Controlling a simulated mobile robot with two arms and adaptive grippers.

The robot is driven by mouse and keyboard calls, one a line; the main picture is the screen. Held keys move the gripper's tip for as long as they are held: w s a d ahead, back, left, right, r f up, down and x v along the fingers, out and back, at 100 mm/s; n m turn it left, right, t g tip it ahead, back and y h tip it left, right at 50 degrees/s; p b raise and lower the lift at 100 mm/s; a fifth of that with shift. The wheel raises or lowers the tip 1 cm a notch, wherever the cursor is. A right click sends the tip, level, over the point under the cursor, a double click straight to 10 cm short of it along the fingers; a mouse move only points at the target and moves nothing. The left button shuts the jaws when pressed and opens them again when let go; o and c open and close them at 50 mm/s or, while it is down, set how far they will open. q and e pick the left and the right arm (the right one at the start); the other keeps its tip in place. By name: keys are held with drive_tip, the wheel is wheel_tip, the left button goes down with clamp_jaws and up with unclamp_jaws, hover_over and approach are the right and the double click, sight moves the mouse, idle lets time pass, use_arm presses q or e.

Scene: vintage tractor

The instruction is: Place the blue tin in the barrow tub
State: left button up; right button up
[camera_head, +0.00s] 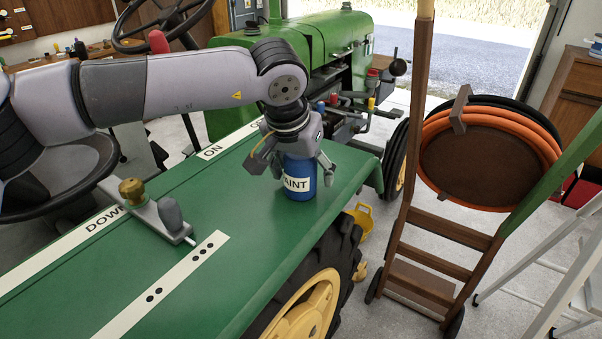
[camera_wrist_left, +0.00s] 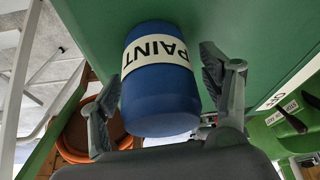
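The blue tin (camera_head: 300,183) with a white PAINT label stands upright on the green tractor fender, near its right end. My left gripper (camera_head: 290,165) is over it from above, its fingers spread on either side. In the left wrist view the tin (camera_wrist_left: 160,100) is between the two open fingers (camera_wrist_left: 160,68), with a visible gap on the right; whether the left finger touches is unclear. My right gripper is not in view.
The green fender (camera_head: 220,260) carries a lever plate with a brass knob (camera_head: 131,190). A steering wheel (camera_head: 165,22) and tractor hood (camera_head: 330,35) are behind. The barrow's upright pole rises between fender and tub. A pale ladder (camera_head: 565,275) stands at the far right.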

use_arm(q)
drive_tip(key=c, duration=1.2)
drive_tip(key=shift+r, duration=0.15)
drive_tip(key=shift+c, duration=0.9)
